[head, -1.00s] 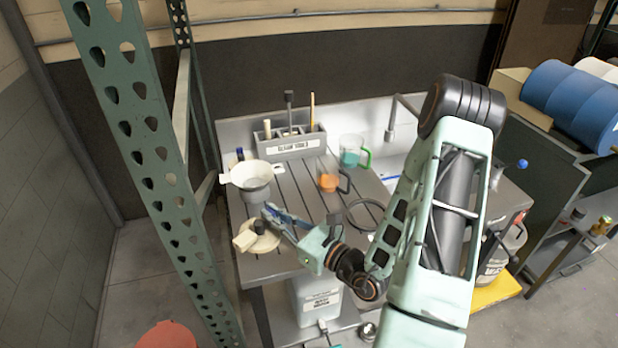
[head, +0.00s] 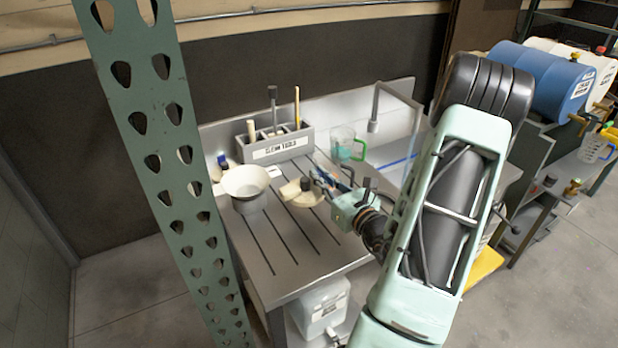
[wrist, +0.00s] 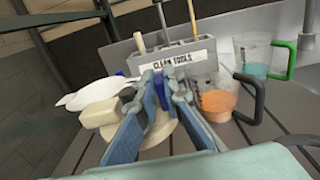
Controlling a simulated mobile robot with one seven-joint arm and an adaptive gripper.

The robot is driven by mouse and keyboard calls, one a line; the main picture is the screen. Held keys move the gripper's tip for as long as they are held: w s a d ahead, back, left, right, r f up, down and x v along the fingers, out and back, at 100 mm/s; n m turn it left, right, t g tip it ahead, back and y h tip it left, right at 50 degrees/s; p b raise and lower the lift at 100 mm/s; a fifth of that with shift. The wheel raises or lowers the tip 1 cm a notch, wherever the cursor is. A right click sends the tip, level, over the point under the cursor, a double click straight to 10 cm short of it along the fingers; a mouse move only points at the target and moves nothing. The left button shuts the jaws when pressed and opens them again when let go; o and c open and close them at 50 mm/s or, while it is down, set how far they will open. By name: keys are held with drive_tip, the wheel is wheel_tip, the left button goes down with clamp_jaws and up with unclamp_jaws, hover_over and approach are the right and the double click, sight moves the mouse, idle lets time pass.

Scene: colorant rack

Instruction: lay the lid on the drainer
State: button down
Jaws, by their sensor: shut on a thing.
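The lid, a cream disc with a dark knob and a pale block-like tab (head: 298,192), is over the grooved grey drainer board (head: 262,262), just right of the white bowl-shaped funnel. My gripper (head: 318,181) is shut on the lid, reaching in from the right. In the wrist view the blue fingers of my gripper (wrist: 163,92) close together at the lid's middle, and the lid (wrist: 158,134) shows around and behind them.
The white funnel (head: 246,180) stands close left of the lid. The grey "CLEAN TOOLS" holder (head: 277,147) and a green-handled jug (head: 344,144) stand behind. An orange-filled cup (wrist: 217,103) is to the right in the wrist view. The board's front is clear. A perforated green post (head: 178,160) rises at left.

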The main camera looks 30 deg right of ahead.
drive_tip(key=shift+d+f, duration=0.1)
drive_tip(key=shift+d, duration=0.45)
drive_tip(key=shift+f+b, duration=2.7)
drive_tip(key=shift+f, duration=0.55)
drive_tip(key=shift+f+b, duration=0.45)
drive_tip(key=shift+f, duration=0.1)
